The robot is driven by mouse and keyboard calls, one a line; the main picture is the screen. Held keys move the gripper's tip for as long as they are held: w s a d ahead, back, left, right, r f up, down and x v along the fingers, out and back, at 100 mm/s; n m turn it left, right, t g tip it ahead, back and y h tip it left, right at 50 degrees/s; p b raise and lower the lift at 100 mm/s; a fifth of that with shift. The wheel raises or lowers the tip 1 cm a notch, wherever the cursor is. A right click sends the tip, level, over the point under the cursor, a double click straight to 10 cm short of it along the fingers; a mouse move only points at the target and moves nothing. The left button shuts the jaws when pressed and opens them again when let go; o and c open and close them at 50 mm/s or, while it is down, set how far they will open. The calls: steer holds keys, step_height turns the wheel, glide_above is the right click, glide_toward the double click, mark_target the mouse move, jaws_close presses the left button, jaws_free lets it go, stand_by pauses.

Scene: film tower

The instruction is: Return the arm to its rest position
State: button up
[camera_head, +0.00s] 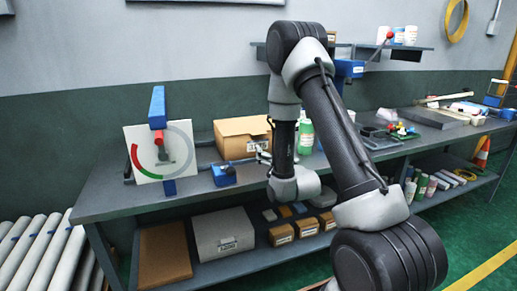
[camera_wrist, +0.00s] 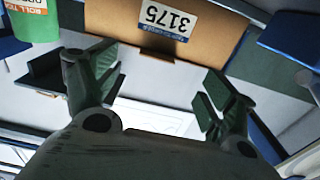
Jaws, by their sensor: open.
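My arm (camera_head: 345,145) is bent up and over in front of the workbench, with its wrist end hanging low before the bench's front edge. My gripper (camera_wrist: 165,82) is open in the wrist view, its two fingers apart with nothing between them. In the head view the gripper is mostly hidden, and only small grey parts show beside the wrist. A cardboard box (camera_head: 240,138) stands behind it on the bench. The box also shows past the fingertips in the wrist view (camera_wrist: 215,45), with a label reading 3175.
The workbench (camera_head: 105,192) holds a dial board with a blue lever (camera_head: 157,105), a blue clamp-like block (camera_head: 223,174) and a green bottle (camera_head: 305,137). A shelf (camera_head: 415,50) is on the wall behind the arm. White rollers (camera_head: 40,255) are at lower left. Green floor is open at right.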

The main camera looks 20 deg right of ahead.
steer(key=shift+w+r, duration=0.1)
steer(key=s+r+g, duration=0.7)
steer(key=s+r, duration=0.2)
steer(key=r, duration=0.3)
steer(key=s+r+g, duration=0.2)
steer(key=s+g, duration=0.1)
steer(key=s, duration=1.1)
steer(key=s+r+g, duration=0.1)
steer(key=s+g, duration=0.3)
steer(key=s, duration=1.1)
steer(key=shift+s+r, duration=0.2)
steer(key=shift+r, duration=0.2)
